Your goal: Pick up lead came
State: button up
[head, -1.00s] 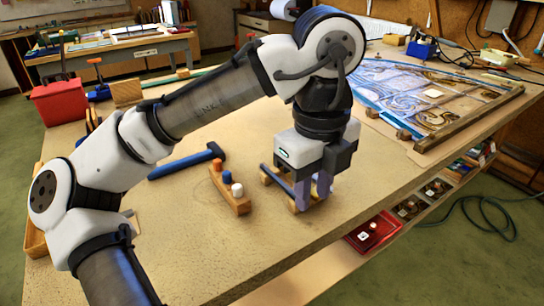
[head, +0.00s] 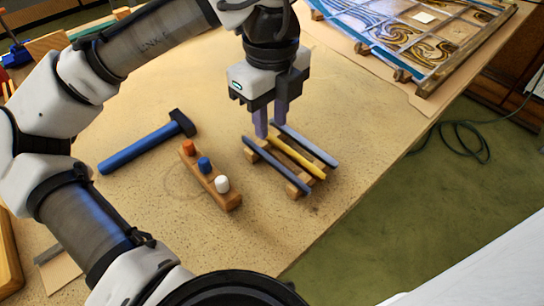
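Three strips lie side by side on a small wooden rack (head: 292,191) on the workbench. The frames do not show by label which one is the lead came. My gripper (head: 270,129) points down at the far end of the rack, with its two purple fingers apart and nothing seen between them. Its fingertips overlap the strip ends in the picture; I cannot tell whether they touch.
A wooden block (head: 212,180) with orange, blue and white pegs stands left of the rack. A blue-handled hammer (head: 140,150) lies farther left. The leaded panel (head: 400,35) lies at the back right. The bench's right edge is close to the rack, with green floor beyond.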

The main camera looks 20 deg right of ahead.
send_over(274, 161)
notch_tip(274, 161, down, 5)
jog(key=shift+f+p, duration=0.3)
jog(key=shift+f, duration=2.15)
grip_shut()
